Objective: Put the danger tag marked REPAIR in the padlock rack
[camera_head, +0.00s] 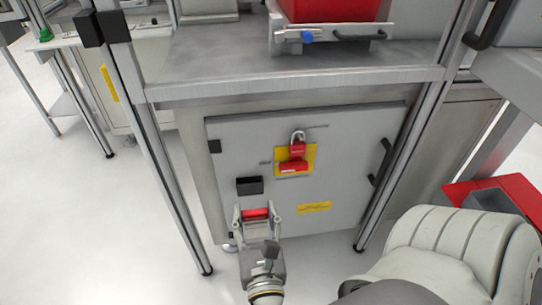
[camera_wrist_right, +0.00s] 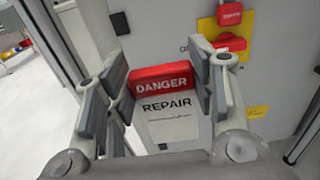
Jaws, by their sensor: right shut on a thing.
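The danger tag (camera_wrist_right: 165,108) has a red DANGER band above a white part that reads REPAIR. My right gripper (camera_wrist_right: 163,74) is shut on it, with one finger at each side. In the head view, my right gripper (camera_head: 256,212) is in front of the lower left of the grey cabinet door, and the tag's red band (camera_head: 256,215) shows between its fingers. I cannot clearly make out a padlock rack. My left gripper is not in view.
The cabinet door (camera_head: 350,170) carries a red padlock (camera_head: 297,148) over a red switch on a yellow plate, a black box (camera_head: 250,185) and a handle (camera_head: 381,162). A red bin (camera_head: 328,10) stands above. A red thing (camera_head: 462,192) is partly hidden at right. Floor at left is clear.

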